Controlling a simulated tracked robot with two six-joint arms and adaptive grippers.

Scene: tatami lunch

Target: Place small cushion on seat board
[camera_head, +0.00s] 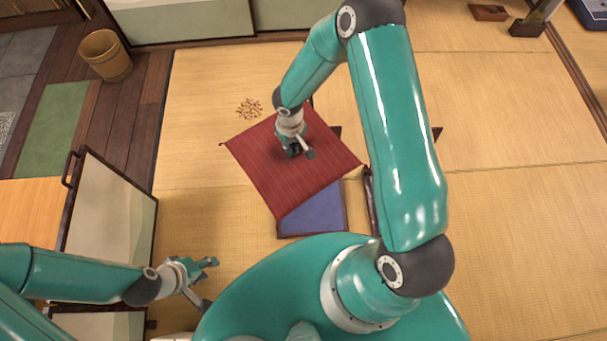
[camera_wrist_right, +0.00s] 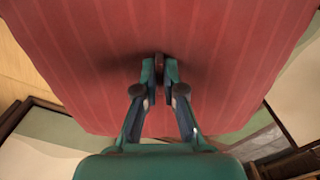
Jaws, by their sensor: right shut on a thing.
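The red striped cushion (camera_head: 262,165) lies tilted as a diamond in the head view and fills most of the right wrist view (camera_wrist_right: 230,50). My right gripper (camera_head: 293,151) is over its middle, with the fingers (camera_wrist_right: 160,72) shut on its fabric. A blue-purple flat panel with a dark edge (camera_head: 318,212), possibly the seat board, shows below the cushion's near corner. The cushion hides the rest of it. I cannot tell whether the cushion touches it. My left gripper (camera_head: 208,270) is open and empty over the mat at the lower left.
Dark wooden parts (camera_head: 371,200) stand right of the panel, partly behind my right arm. Small brown sticks (camera_head: 249,109) lie on the tatami above the cushion. A wooden bucket (camera_head: 105,55) stands at the upper left. A framed screen (camera_head: 108,205) is left. Tatami (camera_head: 500,180) at right is clear.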

